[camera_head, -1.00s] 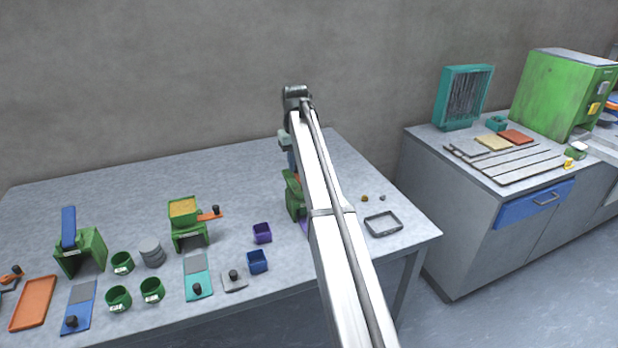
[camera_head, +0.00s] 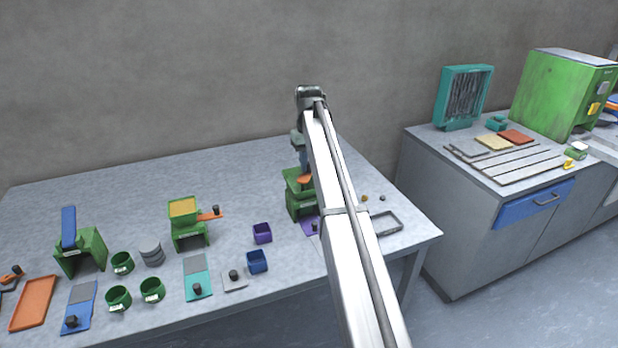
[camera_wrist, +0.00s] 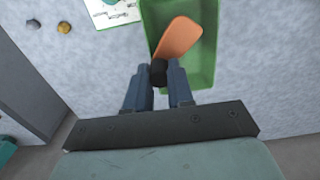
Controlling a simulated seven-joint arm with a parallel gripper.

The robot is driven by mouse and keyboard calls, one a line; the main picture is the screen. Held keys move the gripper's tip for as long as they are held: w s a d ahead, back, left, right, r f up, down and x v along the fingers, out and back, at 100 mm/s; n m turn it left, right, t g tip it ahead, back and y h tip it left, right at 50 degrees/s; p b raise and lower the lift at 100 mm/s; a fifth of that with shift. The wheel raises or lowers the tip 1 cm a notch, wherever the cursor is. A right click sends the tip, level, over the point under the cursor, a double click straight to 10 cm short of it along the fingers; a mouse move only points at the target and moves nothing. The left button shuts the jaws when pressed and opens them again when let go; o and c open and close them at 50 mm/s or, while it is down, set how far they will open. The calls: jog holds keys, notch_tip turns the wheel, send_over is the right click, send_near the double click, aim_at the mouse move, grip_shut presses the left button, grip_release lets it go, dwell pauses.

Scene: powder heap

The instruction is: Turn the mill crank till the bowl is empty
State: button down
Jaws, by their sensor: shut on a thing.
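The mill (camera_head: 299,201) at the right of the table is a green box, partly hidden behind my arm. In the wrist view its green bowl (camera_wrist: 203,68) lies under an orange crank arm (camera_wrist: 178,38). I see only bare green in the visible part of the bowl and no powder. The crank has a black knob (camera_wrist: 158,75). My gripper (camera_wrist: 157,70) is shut on this knob, a finger on each side. In the head view the gripper (camera_head: 304,170) is just above the orange crank (camera_head: 304,180).
A second green mill (camera_head: 189,232) with yellow powder and an orange crank stands left. Purple (camera_head: 262,233) and blue (camera_head: 257,261) cups stand between. A dark-rimmed tray (camera_head: 385,222) lies right. Green cups (camera_head: 118,298) and an orange tray (camera_head: 33,302) are far left.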

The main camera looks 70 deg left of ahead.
jog(key=c, duration=1.1)
grip_release()
jog(key=shift+r, duration=0.1)
jog(key=shift+r, duration=3.65)
